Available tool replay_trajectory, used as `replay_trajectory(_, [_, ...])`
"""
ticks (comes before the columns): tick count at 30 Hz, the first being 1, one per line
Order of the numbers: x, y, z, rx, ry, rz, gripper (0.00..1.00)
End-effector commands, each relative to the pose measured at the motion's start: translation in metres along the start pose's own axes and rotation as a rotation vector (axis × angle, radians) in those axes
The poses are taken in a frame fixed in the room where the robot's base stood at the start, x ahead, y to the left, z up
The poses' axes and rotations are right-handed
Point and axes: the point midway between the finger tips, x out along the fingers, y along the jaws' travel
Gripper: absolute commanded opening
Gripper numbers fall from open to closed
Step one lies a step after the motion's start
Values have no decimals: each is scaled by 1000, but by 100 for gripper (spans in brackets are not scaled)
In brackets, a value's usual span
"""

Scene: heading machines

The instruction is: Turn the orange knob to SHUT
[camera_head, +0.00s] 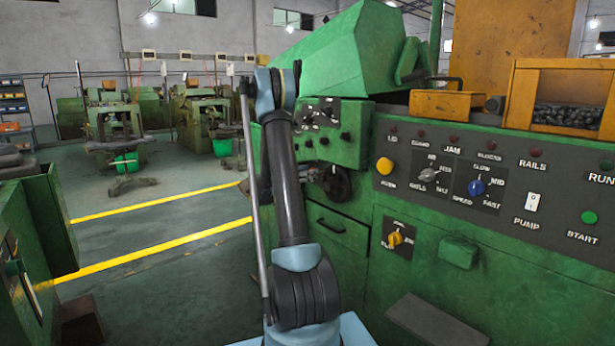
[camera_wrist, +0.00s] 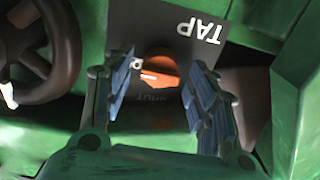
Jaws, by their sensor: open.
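In the wrist view, an orange knob (camera_wrist: 160,72) sits on a dark plate (camera_wrist: 233,75) lettered TAP, which reads upside down. A short white mark on the knob points to the left of the picture. Faint lettering below the knob looks like SHUT, partly covered by my gripper. My gripper (camera_wrist: 162,95) is open, with its blue-padded fingers on either side of the knob and a gap to each. I cannot tell how far the fingertips are from the plate. This knob and my fingers are not visible in the head view.
A black handwheel (camera_wrist: 38,50) is close on the left in the wrist view; it also shows in the head view (camera_head: 337,183). A yellow-orange knob (camera_head: 395,239) and a control panel (camera_head: 470,205) are on the green machine's front. Open floor lies left.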

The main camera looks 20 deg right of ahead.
Motion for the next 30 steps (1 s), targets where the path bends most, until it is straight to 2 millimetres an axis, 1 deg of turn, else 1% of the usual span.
replay_trajectory(3, [4, 0, 0, 0, 0, 0, 53])
replay_trajectory(10, [4, 0, 0, 0, 0, 0, 53])
replay_trajectory(11, [4, 0, 0, 0, 0, 0, 51])
replay_trajectory(12, [4, 0, 0, 0, 0, 0, 42])
replay_trajectory(14, [4, 0, 0, 0, 0, 0, 28])
replay_trajectory(15, [4, 0, 0, 0, 0, 0, 19])
replay_trajectory(16, [4, 0, 0, 0, 0, 0, 12])
replay_trajectory(17, [4, 0, 0, 0, 0, 0, 9])
replay_trajectory(25, [4, 0, 0, -13, 0, -1, 9])
replay_trajectory(30, [4, -1, 0, -68, 0, -1, 9])
